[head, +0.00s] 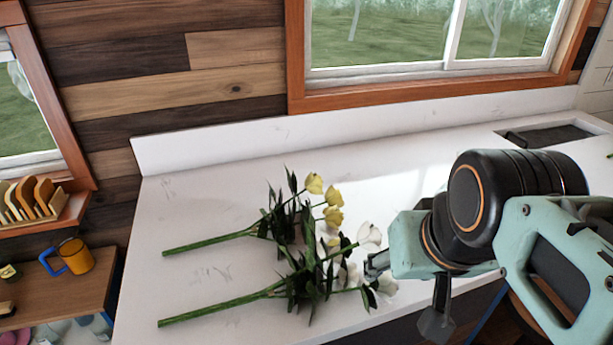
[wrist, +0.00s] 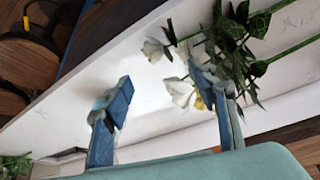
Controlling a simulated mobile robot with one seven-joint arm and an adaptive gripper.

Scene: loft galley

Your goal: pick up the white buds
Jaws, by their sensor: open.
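The white buds (head: 386,285) are at the right end of a leafy green stem lying on the white counter. They show in the wrist view (wrist: 179,91) between and just beyond my fingers, nearer the right one. My gripper (head: 376,264) is open, with its fingertips close over the white buds in the head view, hiding part of them. In the wrist view its blue fingers (wrist: 163,98) stand apart with nothing held between them. I cannot tell whether a finger touches the flowers.
A second stem with yellow buds (head: 334,216) lies just behind, its leaves close to the white-bud stem. A sink (head: 548,136) is at the back right, and an orange mug (head: 76,256) stands on a lower wooden surface at left.

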